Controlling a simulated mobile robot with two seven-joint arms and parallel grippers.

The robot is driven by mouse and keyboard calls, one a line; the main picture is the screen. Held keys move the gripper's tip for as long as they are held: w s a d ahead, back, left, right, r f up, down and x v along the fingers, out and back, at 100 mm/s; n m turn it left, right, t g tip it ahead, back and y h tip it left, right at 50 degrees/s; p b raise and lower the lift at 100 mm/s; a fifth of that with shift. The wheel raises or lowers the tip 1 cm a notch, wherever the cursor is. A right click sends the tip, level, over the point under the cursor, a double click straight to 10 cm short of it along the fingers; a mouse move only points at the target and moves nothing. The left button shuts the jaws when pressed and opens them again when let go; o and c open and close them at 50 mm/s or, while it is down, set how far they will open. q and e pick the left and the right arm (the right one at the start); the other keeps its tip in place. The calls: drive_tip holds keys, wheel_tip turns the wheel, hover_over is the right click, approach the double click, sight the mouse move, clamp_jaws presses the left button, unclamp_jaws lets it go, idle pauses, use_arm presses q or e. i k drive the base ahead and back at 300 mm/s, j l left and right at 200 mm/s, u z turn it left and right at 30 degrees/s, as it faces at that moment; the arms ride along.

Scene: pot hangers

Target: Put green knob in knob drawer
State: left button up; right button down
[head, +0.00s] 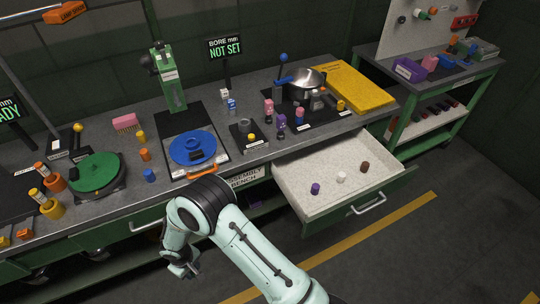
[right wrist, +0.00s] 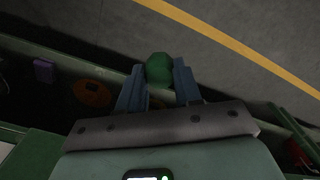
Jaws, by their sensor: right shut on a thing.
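The green knob (right wrist: 159,68) is a round dark green piece in the right wrist view. It is held between the two blue-grey fingers of my right gripper (right wrist: 160,80), which is shut on it. In the head view my right gripper (head: 182,266) hangs low in front of the bench, to the left of the open drawer; the green knob cannot be made out there. The open drawer (head: 336,201) has a pale lining and holds a purple knob (head: 315,188), a white knob (head: 341,177) and a brown knob (head: 364,167). My left gripper is not in view.
The bench top (head: 214,112) carries a blue disc (head: 193,148), a green turntable (head: 96,171), a pot (head: 304,82) and several small knobs. The drawer's front handle (head: 368,204) juts over the floor. A low compartment with an orange round thing (right wrist: 92,93) lies beside my right gripper.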

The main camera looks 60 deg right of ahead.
sight(330, 168)
drive_tip(key=k+l+u, duration=0.15)
drive_tip(key=u, duration=0.25)
drive_tip(key=k+l+u, duration=0.15)
drive_tip(key=u, duration=0.25)
drive_tip(key=k+u, duration=0.2)
drive_tip(key=u, duration=0.2)
drive_tip(key=k+l+u, duration=0.1)
drive_tip(key=k+u, duration=0.3)
drive_tip(key=k, duration=0.45)
drive_tip(key=k+z, duration=0.4)
drive_tip(key=k+l+z, duration=0.1)
drive_tip(key=k+z, duration=0.3)
drive_tip(key=i, duration=0.05)
